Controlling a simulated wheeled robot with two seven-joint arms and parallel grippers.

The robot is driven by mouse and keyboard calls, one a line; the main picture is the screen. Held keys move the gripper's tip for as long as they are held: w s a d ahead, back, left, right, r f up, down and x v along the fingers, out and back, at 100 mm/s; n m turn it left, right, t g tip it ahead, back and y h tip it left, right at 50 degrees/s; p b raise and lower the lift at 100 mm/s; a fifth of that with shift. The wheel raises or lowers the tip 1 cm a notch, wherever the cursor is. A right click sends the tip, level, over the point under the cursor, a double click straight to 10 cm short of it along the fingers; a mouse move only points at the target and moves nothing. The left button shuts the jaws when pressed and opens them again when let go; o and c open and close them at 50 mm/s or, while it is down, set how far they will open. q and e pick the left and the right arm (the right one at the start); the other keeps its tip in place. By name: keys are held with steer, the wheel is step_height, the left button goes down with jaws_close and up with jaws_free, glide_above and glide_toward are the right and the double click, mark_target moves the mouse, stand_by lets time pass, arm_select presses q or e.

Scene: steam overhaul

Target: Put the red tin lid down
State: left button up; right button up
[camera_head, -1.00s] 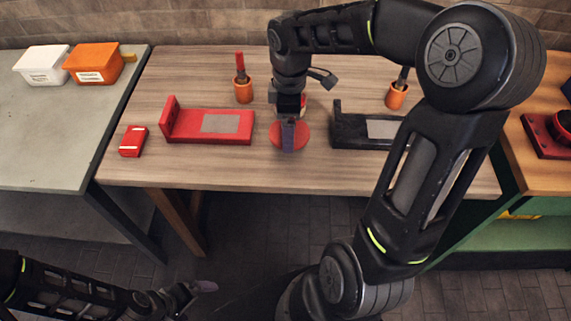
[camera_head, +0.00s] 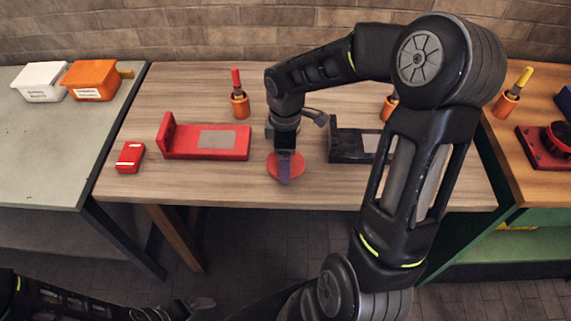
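The red tin lid (camera_head: 298,167) shows as a flat red disc near the front middle of the wooden table. My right gripper (camera_head: 284,172) points down over it, its fingers at the disc and covering its middle. It appears shut on the lid, since the lid has moved along with it. I cannot tell whether the lid touches the table top or hangs just above it. My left gripper (camera_head: 198,303) is low at the bottom left, away from the table, and its opening is unclear.
A red fixture (camera_head: 177,143) stands left of the lid, a black fixture (camera_head: 346,147) right of it, partly behind my arm. A small red box (camera_head: 130,157) lies at the left. An orange holder (camera_head: 240,105) stands behind. Bare table (camera_head: 225,180) lies left of the lid.

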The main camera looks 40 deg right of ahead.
step_height(320, 180, down, 4)
steer(key=shift+r, duration=0.15)
stand_by(0.3)
steer(key=o, duration=1.1)
steer(key=shift+o, duration=0.2)
